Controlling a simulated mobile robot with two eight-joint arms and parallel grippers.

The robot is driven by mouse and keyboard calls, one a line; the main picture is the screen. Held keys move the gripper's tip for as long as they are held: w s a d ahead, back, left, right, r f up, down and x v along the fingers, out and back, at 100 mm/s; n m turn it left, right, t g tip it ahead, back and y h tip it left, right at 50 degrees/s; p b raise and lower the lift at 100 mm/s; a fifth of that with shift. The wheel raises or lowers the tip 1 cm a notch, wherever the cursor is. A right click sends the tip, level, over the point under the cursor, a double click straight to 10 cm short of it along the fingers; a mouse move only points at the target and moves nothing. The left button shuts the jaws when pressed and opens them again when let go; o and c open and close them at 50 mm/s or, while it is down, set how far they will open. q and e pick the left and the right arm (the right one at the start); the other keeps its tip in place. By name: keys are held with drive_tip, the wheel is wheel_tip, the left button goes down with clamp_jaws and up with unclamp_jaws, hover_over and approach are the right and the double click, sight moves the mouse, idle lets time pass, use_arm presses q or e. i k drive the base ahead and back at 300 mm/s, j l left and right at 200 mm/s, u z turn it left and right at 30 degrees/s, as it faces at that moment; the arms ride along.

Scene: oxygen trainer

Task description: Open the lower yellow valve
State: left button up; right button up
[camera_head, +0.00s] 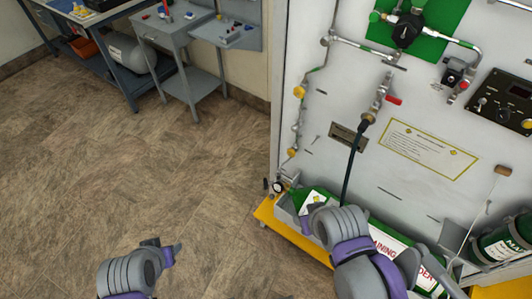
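The lower yellow valve (292,152) is a small round yellow knob on the thin pipe along the left edge of the white panel. Another yellow knob (299,91) sits higher on the same pipe. My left gripper (166,248) is low over the floor, left of the panel and well apart from the valve. My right gripper (313,205) is below and right of the lower valve, in front of the green cylinder, apart from the valve. Whether either gripper is open or shut is unclear. Nothing visible is held.
A green cylinder (314,198) lies in a tray at the panel's foot, above a yellow base edge (266,212). A black hose (351,165) hangs from a red-handled valve (393,100). A grey cart (186,45) stands at the back left. The floor left of the panel is clear.

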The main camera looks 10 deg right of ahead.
sight(291, 153)
drive_tip(key=i+j+u, duration=0.3)
drive_tip(key=j+u, duration=0.15)
drive_tip(key=i+j+u, duration=0.4)
drive_tip(key=i+z, duration=0.35)
drive_tip(key=i+j+z, duration=0.15)
drive_tip(key=i+z, duration=0.2)
drive_tip(key=i+j+z, duration=0.2)
drive_tip(key=z, duration=0.15)
drive_tip(key=i+z, duration=0.15)
drive_tip(key=z, duration=0.25)
drive_tip(key=i+z, duration=0.1)
drive_tip(key=z, duration=0.3)
drive_tip(key=i+j+z, duration=0.1)
drive_tip(key=z, duration=0.35)
drive_tip(key=i+j+z, duration=0.1)
drive_tip(key=z, duration=0.3)
drive_tip(key=i+j+z, duration=0.15)
drive_tip(key=z, duration=0.25)
drive_tip(key=i+j+z, duration=0.15)
drive_tip(key=z, duration=0.25)
drive_tip(key=i+j+z, duration=0.1)
drive_tip(key=j+z, duration=0.3)
drive_tip(key=i+j+z, duration=0.1)
drive_tip(key=z, duration=0.3)
